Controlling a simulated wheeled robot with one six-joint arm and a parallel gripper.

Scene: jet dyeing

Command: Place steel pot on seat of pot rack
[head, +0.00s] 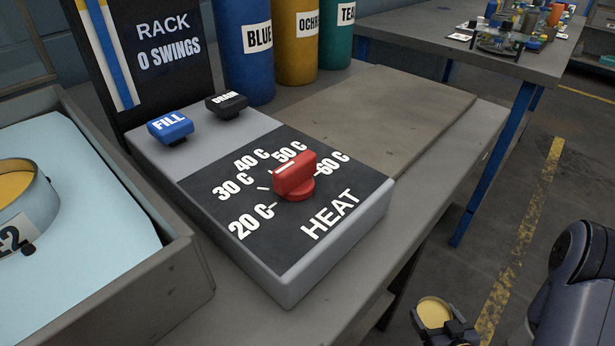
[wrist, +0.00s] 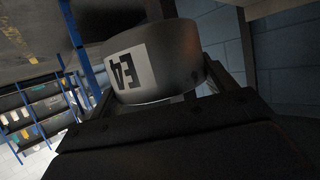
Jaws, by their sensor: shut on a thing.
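A steel pot (head: 435,312) with a yellow-orange top shows at the bottom right of the head view, low over the floor area and right of the bench. My gripper (head: 449,328) is shut on it. In the wrist view the same pot (wrist: 180,60) is a dark grey round body with a white label reading E4, upside down in the picture, between my fingers. Another round pot (head: 27,205), with a label ending in 2 and a yellow-orange top, stands in the light blue bath at the left. No pot rack seat can be made out clearly.
The grey-walled bath (head: 185,262) stands beside a control panel (head: 300,285) with a red HEAT knob (head: 294,178), a blue FILL knob (head: 170,127) and a black DRAIN knob (head: 227,103). Blue, ochre and teal cylinders stand behind.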

